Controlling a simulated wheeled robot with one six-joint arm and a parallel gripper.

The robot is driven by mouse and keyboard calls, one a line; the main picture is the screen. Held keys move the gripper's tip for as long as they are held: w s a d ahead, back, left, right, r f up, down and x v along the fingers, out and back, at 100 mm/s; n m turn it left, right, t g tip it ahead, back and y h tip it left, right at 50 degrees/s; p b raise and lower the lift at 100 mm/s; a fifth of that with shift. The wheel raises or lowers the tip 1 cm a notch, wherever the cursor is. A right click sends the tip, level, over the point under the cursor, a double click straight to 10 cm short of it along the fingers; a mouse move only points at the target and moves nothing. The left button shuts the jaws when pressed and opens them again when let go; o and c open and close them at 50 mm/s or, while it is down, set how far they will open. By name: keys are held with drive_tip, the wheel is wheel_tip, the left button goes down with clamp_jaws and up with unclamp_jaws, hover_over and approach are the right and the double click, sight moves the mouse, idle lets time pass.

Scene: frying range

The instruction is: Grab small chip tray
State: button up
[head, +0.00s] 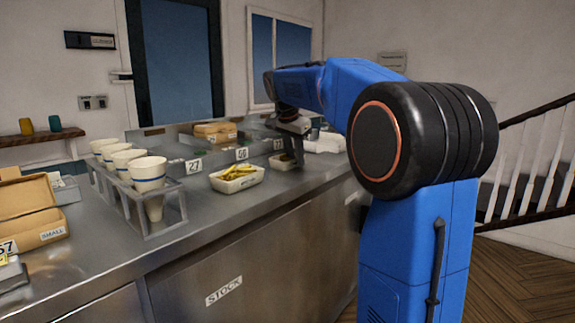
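A small white tray of yellow chips (238,184) sits upright on the steel counter, left of my gripper. My gripper (291,163) points down over the counter, a little to the right of and behind the tray, apart from it in the picture. Its fingers are small and dark here, and I cannot tell whether they are open or shut. Nothing clearly shows between them. An open brown box marked SMALL (27,233) stands at the left edge; its inside is mostly hidden.
A metal rack (165,222) holds several paper cups left of the tray. Number cards 27 (194,166) and 50 (242,154) stand behind it. A brown box (214,129) lies at the back. The counter in front of the tray is clear.

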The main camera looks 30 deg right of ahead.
drive_tip(key=shift+f, duration=0.2)
idle(0.4)
clamp_jaws()
